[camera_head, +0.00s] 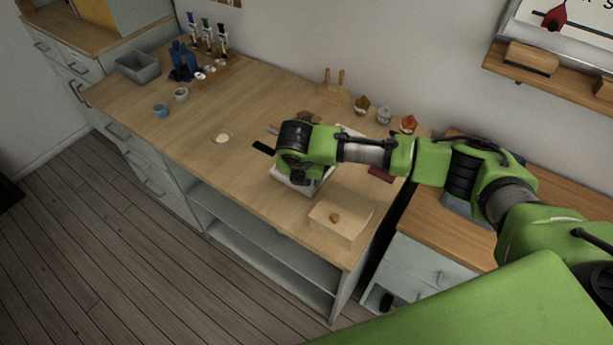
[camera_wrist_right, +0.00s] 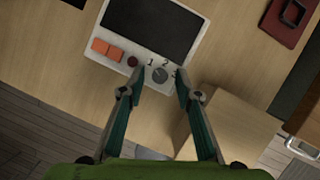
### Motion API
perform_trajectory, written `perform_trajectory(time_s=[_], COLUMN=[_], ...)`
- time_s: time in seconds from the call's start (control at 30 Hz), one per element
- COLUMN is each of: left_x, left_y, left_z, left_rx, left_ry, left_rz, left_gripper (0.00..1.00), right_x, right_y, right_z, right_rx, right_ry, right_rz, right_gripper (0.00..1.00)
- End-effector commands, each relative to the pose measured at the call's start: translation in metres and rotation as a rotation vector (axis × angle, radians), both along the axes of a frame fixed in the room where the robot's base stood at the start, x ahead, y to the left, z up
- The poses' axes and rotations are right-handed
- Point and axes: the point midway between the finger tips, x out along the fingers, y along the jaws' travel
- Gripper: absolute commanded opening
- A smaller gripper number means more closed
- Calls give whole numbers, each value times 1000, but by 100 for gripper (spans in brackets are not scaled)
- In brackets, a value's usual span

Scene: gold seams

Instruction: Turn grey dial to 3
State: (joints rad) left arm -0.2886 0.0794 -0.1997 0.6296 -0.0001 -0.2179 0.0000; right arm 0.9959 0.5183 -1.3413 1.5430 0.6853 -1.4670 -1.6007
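The grey dial (camera_wrist_right: 160,75) sits on the corner of a white device (camera_wrist_right: 190,62) with a dark screen. The printed 1 and 2 show beside the dial; a further mark by my right-hand finger is partly covered. Which way the dial points is too small to tell. My right gripper (camera_wrist_right: 160,82) is open above the device, one finger on each side of the dial in the wrist view. I cannot tell whether the fingers touch it. In the head view, my right gripper (camera_head: 297,175) hides most of the white device (camera_head: 300,186). My left gripper is not in view.
A wooden box (camera_head: 342,222) with a knob stands close by on the counter. Several small jars line the wall side.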

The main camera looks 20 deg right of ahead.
Motion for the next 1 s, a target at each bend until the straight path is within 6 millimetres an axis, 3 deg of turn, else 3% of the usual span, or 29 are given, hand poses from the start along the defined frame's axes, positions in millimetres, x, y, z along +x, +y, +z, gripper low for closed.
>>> perform_trajectory(time_s=[0.23, 0.27, 0.37, 0.4, 0.73, 1.0], left_x=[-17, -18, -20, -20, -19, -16], left_y=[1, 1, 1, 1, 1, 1], left_z=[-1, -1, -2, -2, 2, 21], left_rx=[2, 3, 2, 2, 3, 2], left_ry=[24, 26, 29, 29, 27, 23], left_rz=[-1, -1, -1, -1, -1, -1], left_gripper=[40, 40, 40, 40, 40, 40], right_x=[0, 0, 0, 0, 0, 1], right_y=[0, 0, 0, 0, 0, 2], right_z=[-1, -1, -1, -1, 1, 3], right_rx=[0, 0, 0, 0, 1, 1], right_ry=[0, 0, 0, 0, 1, 3], right_rz=[0, 0, 0, 0, -22, -155], right_gripper=[31, 28, 2, 0, 0, 0])
